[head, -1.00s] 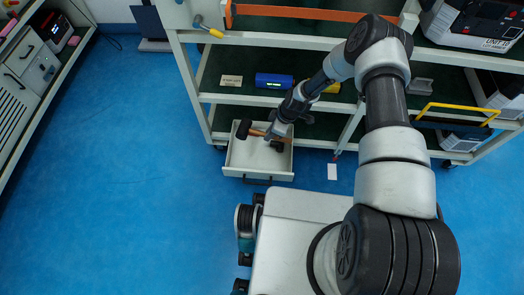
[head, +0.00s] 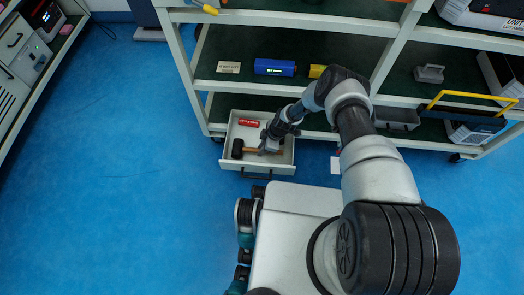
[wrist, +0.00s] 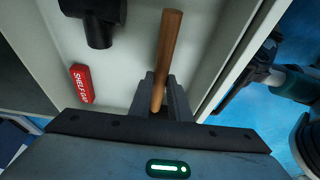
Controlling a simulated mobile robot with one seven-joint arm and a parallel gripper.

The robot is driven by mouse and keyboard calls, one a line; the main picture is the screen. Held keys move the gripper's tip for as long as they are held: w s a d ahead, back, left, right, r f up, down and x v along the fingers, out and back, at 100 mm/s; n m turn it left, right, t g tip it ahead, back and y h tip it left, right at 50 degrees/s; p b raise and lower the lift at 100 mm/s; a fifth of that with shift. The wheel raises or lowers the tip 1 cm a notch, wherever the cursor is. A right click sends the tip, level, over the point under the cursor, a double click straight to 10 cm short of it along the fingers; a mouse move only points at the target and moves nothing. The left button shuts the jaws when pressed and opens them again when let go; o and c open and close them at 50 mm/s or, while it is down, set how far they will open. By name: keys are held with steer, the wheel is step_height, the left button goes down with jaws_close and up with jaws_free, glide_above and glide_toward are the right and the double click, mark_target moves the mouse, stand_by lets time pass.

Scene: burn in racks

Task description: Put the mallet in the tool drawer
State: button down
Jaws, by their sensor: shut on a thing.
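My gripper (head: 267,148) is over the drawer and shut on the handle, which also shows between the fingers in the wrist view (wrist: 168,50). I cannot tell whether the mallet touches the drawer floor. The pale drawer wall (wrist: 238,45) runs along the right of the wrist view.
A red block marked "SHELF GAP" (wrist: 80,83) lies in the drawer. A black rounded object (wrist: 98,25) shows near it; its kind is unclear. A blue device (head: 274,67) stands on the shelf above. Blue floor is clear at left.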

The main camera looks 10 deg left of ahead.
steer(key=shift+f, duration=0.75)
steer(key=shift+f, duration=0.1)
steer(key=c, duration=1.7)
jaws_free()
steer(key=shift+o, duration=0.2)
steer(key=p+v, duration=0.4)
steer(key=v, duration=0.8)
